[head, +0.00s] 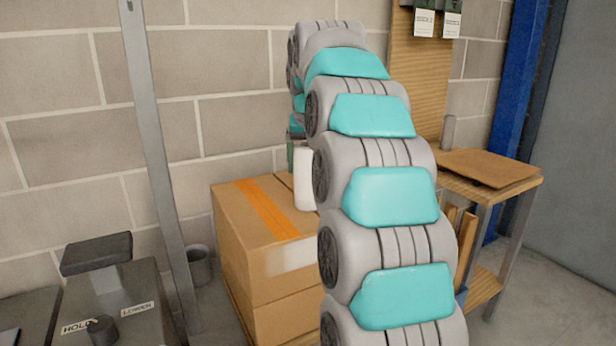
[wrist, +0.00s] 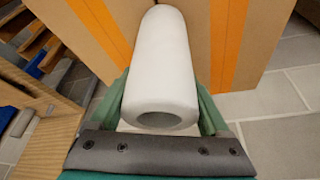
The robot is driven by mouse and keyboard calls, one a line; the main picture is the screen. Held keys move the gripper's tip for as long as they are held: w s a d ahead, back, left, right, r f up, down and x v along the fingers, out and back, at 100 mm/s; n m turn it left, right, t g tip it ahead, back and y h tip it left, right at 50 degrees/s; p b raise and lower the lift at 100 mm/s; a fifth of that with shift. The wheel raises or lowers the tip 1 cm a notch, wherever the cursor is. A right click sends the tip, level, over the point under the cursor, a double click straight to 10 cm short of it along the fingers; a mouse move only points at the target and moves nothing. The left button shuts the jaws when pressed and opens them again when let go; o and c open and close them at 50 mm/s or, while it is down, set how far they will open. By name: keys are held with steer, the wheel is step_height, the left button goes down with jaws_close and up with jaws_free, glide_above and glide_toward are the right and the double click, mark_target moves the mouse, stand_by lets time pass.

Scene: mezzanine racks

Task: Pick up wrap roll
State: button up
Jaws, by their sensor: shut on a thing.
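The wrap roll (wrist: 162,65) is a white hollow cylinder. In the wrist view it lies between the two green fingers of my gripper (wrist: 165,105), which is shut on it. Its open end faces the wrist camera. In the head view part of the white wrap roll (head: 304,178) shows just left of my arm, at the top of the cardboard box stack (head: 262,262). My arm hides most of the roll and the gripper there. I cannot tell whether the roll touches the box.
A wooden workbench (head: 497,192) with a brown board stands to the right. A grey post (head: 155,150) and a grey bin (head: 199,265) are left of the boxes. A machine with HOLD and LOWER labels (head: 110,310) is at lower left. A block wall is behind.

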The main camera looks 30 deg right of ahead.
mark_target(307, 150)
jaws_close()
steer(key=shift+r, duration=0.15)
steer(key=shift+r, duration=1.35)
steer(key=s+a+r+b, duration=0.2)
steer(key=s+a, duration=0.1)
steer(key=s, duration=1.2)
steer(key=shift+s+a+b, duration=0.35)
steer(key=shift+b, duration=0.05)
